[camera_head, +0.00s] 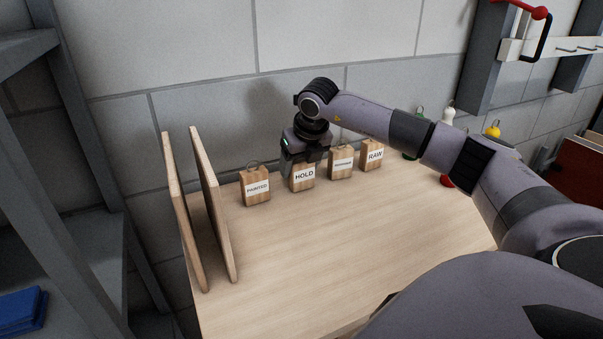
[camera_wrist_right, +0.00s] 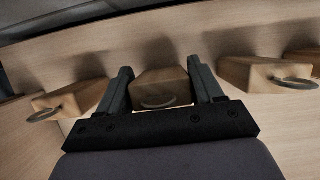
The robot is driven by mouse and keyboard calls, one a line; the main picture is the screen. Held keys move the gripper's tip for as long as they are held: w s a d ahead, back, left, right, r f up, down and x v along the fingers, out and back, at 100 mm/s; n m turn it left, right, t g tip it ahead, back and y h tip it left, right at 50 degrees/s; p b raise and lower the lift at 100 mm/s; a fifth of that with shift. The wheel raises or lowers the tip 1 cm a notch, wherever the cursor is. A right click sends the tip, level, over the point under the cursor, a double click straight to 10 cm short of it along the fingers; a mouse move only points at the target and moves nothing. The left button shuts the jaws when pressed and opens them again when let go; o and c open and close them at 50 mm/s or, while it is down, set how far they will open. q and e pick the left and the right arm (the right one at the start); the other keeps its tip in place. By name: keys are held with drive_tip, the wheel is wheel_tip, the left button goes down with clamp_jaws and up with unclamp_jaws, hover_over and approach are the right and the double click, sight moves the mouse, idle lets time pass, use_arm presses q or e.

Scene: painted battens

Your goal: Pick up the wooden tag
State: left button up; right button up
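Several wooden tags with white labels and metal rings stand in a row along the back of the table. They are the PAINTED tag (camera_head: 256,188), the HOLD tag (camera_head: 303,177), a tag with small, unreadable lettering (camera_head: 342,163) and the RAW tag (camera_head: 372,155). My right gripper (camera_head: 303,163) is over the HOLD tag from above. In the right wrist view the fingers of the right gripper (camera_wrist_right: 163,88) are apart, one on each side of the HOLD tag (camera_wrist_right: 160,84); contact is not clear. My left gripper is not in view.
Two upright wooden boards (camera_head: 213,205) stand at the table's left end. Green, white and yellow-topped items (camera_head: 448,113) stand beyond my right arm. A grey wall is close behind the tags. The table's front and middle (camera_head: 330,235) are clear.

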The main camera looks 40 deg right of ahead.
drive_tip(key=shift+r, duration=0.1)
drive_tip(key=shift+c, duration=0.4)
drive_tip(key=shift+r, duration=0.2)
wheel_tip(320, 180, up, 20)
drive_tip(key=p, duration=0.1)
drive_tip(key=shift+f, duration=0.25)
idle(0.7)
